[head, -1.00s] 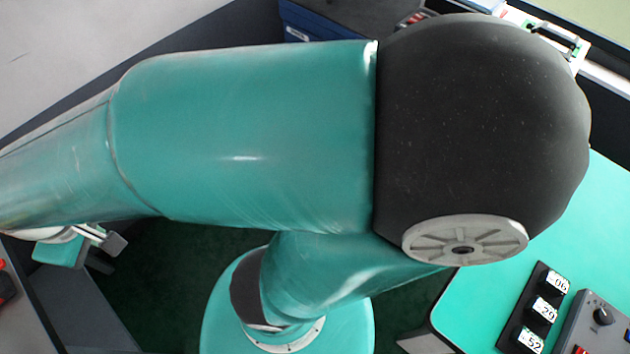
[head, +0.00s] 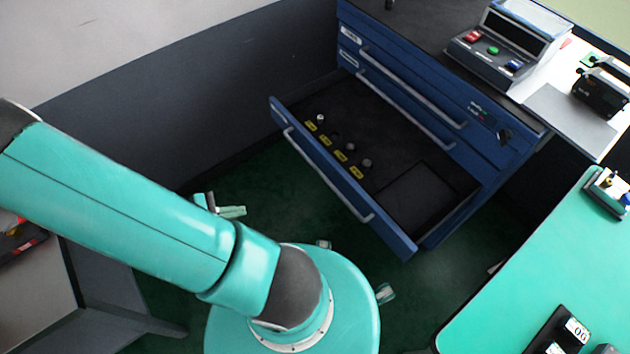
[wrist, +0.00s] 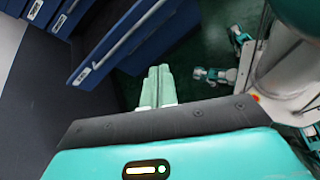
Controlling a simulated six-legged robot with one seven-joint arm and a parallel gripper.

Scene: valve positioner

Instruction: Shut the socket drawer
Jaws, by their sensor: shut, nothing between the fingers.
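The blue socket drawer (head: 340,185) stands pulled out from the blue cabinet (head: 425,95) in the head view. Several small round sockets lie in a row beside yellow labels on its dark floor, with an empty square recess near its right end. A long pale handle (head: 322,175) runs along its front. In the wrist view, blue drawer fronts show at upper left, and the nearest one (wrist: 112,66) has a handle and a white label. My gripper (wrist: 160,70) is shut and empty, its pale green fingers over dark green floor, right of that front and apart from it in the picture.
Two drawers above are shut. A control box (head: 500,45) with coloured buttons sits on the cabinet top. A green table (head: 530,270) stands at right, a grey wall (head: 150,125) at left. Green floor lies open before the drawer. My legs show right in the wrist view.

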